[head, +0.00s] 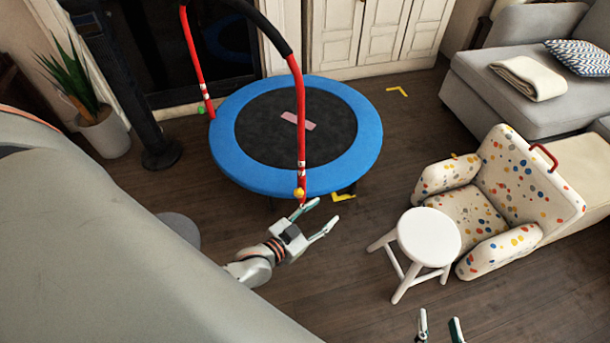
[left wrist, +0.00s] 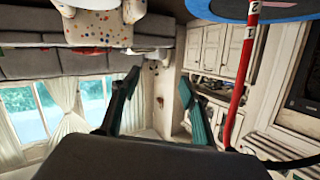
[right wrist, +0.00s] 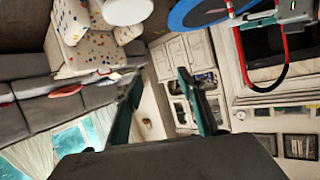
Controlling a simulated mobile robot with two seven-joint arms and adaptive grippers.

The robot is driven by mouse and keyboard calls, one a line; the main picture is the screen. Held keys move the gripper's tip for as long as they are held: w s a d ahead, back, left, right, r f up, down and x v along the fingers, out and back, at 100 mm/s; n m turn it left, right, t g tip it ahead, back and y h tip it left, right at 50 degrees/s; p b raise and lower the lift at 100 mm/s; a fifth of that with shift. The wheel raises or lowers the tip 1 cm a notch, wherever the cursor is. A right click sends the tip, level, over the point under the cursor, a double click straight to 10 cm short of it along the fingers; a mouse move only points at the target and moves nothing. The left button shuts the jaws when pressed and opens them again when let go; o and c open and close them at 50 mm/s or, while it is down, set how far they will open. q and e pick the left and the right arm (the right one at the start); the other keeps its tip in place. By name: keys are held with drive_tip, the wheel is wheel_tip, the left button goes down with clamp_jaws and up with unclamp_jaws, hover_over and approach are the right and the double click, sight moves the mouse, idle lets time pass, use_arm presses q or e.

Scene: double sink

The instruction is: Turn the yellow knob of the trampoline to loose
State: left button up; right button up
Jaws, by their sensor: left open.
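The blue-rimmed trampoline (head: 228,165) stands on the floor with a red and black handlebar arching over it. The small round yellow knob (head: 299,192) sits low on the near red post (head: 300,130), by the rim. My left gripper (head: 326,211) is open and empty, with one fingertip just below and right of the knob; I cannot tell whether they touch. In the left wrist view, the red post (left wrist: 241,85) passes right of the open fingers, and I do not make out the knob. My right gripper (head: 438,318) is open and empty at the bottom edge, away from the trampoline.
A white stool (head: 428,236) and a spotted armchair (head: 525,180) stand to the right. A grey sofa (head: 500,80) is behind them. A potted plant (head: 103,130) stands at left. A green knob (head: 201,109) is on the far post. Wooden floor is clear between gripper and stool.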

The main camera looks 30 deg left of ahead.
use_arm(q)
drive_tip(key=w+a+f+n+y+b, duration=0.1)
drive_tip(key=w+a+f+b, duration=0.15)
drive_tip(key=f, duration=0.25)
drive_tip(key=w+a+f+t+y+b, duration=0.1)
drive_tip(key=a+f+b, duration=0.15)
drive_tip(key=f, duration=0.35)
drive_tip(key=w+a+f+n+y+b, duration=0.1)
drive_tip(key=w+a+f+b, duration=0.1)
drive_tip(key=f+b, duration=0.25)
drive_tip(key=n+t+y+b, duration=0.1)
drive_tip(key=n+y+b, duration=0.2)
drive_tip(key=y+b, duration=0.25)
approach(298, 196)
drive_tip(key=x, duration=0.3)
drive_tip(key=b+x, duration=0.2)
drive_tip(key=x, duration=0.5)
drive_tip(key=shift+a+f, duration=0.1)
drive_tip(key=shift+f, duration=0.1)
drive_tip(key=shift+w+a+r, duration=0.1)
drive_tip(key=shift+w+r, duration=0.05)
drive_tip(key=shift+w, duration=0.2)
use_arm(e)
drive_tip(key=s+a+f+m+y, duration=0.1)
drive_tip(key=s+a+f+m, duration=0.1)
drive_tip(key=a+f+m, duration=0.3)
drive_tip(key=shift+s+a+f+m, duration=0.2)
drive_tip(key=shift+a+f+m, duration=0.2)
drive_tip(key=shift+f+m, duration=0.6)
drive_tip(key=shift+r, duration=0.15)
